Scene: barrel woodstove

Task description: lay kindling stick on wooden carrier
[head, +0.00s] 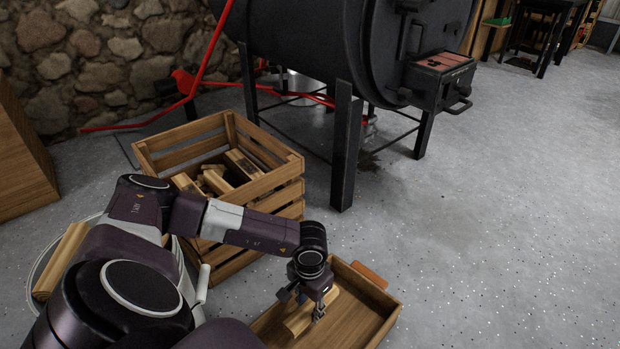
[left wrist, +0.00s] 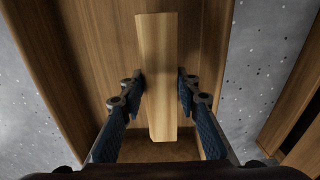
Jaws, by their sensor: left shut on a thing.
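The wooden carrier (head: 352,318) is a shallow tray on the floor at the lower middle of the head view, with an orange-brown handle (head: 370,274) at its far end. My left gripper (head: 308,308) reaches down over the carrier and is shut on a pale kindling stick (head: 298,325). In the left wrist view the stick (left wrist: 157,50) lies lengthwise between my left fingers (left wrist: 160,86), within the carrier's walls (left wrist: 105,40). I cannot tell whether the stick touches the carrier's floor. My right gripper is not in view.
A slatted wooden crate (head: 285,180) with several wood pieces stands behind my left arm. A black barrel stove (head: 320,45) on legs stands at the back, with red bars (head: 212,50) beside it. A round container (head: 48,270) holding wood is at left. The floor at right is clear.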

